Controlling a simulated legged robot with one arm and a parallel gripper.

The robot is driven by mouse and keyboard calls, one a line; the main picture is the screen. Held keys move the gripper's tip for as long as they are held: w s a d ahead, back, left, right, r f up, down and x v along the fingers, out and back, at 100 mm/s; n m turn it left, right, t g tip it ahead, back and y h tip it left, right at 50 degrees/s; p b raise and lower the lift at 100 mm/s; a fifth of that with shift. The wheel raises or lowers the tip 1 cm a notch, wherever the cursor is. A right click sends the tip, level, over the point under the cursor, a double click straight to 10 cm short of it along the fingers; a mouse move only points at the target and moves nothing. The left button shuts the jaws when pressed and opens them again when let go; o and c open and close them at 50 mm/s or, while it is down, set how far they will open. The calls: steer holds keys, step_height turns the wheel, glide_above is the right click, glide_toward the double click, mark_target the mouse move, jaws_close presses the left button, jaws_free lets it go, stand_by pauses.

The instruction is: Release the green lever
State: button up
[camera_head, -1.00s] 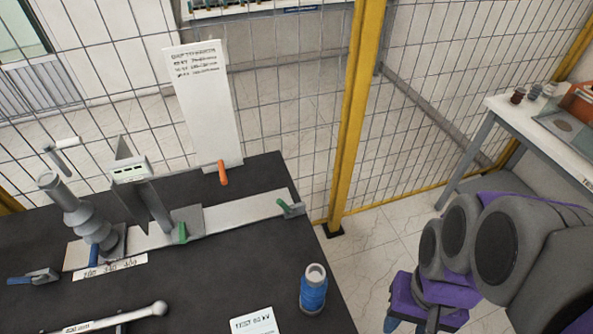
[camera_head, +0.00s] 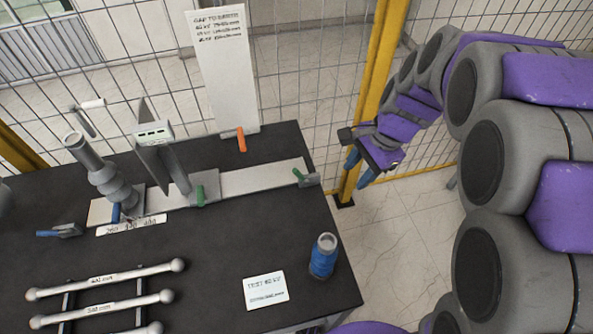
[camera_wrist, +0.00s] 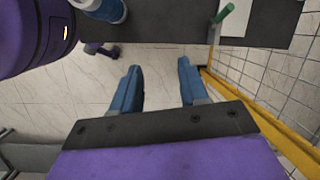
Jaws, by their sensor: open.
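Two green levers show in the head view. One green lever (camera_head: 299,175) is at the right end of the pale rail (camera_head: 250,180), on a small grey clamp near the bench's right edge. A green lever (camera_wrist: 225,14) also shows at the top of the wrist view, ahead and right of the fingers. My gripper (camera_head: 360,168) has blue fingers, open and empty, right of the bench and apart from the levers. It also shows in the wrist view (camera_wrist: 160,70), over floor.
The black bench (camera_head: 220,245) carries a blue bottle (camera_head: 323,257), an orange lever (camera_head: 241,140), blue levers (camera_head: 62,231) and several silver rods (camera_head: 105,280). A yellow post (camera_head: 368,70) and wire fence (camera_head: 300,70) stand behind my arm.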

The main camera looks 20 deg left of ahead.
mark_target(297, 173)
steer(key=w+a+f+m+y, duration=0.2)
steer(key=w+a+f+m, duration=0.2)
steer(key=w+a, duration=0.6)
steer(key=b+x, duration=0.1)
steer(key=x, duration=0.7)
steer(key=b+x, duration=0.1)
steer(key=x, duration=0.8)
steer(key=shift+d+b, duration=0.25)
steer(key=shift+b, duration=0.15)
jaws_close()
